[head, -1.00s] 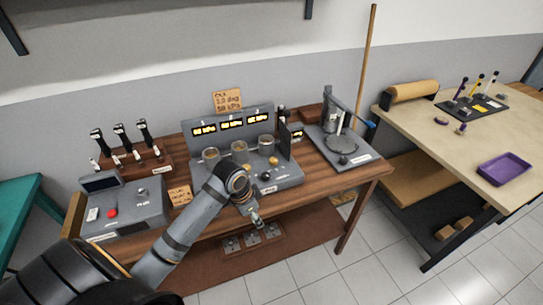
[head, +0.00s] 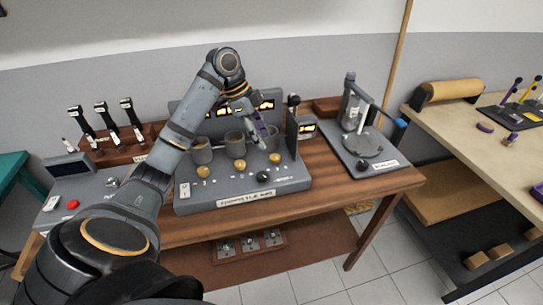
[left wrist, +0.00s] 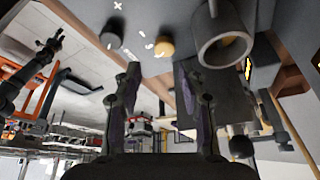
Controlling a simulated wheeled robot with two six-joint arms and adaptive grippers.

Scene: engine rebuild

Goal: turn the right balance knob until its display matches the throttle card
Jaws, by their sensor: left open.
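The grey balance panel (head: 290,179) stands on the wooden bench. Its right gold knob (head: 275,158) sits in front of the right cup, and a black knob (head: 262,177) is lower on the front. My left gripper (head: 262,138) is open and empty, above and slightly behind the right gold knob. In the left wrist view the open fingers (left wrist: 160,100) are apart from a gold knob (left wrist: 163,47) and a dark knob (left wrist: 110,40). My left arm partly covers the lit displays (head: 267,104), whose values I cannot read. The throttle card is not visible now.
A cup (left wrist: 222,40) is close to the fingers. A grey stand (head: 378,165) is further right. A dark jointed arm (left wrist: 35,72), possibly my right one, shows at left.

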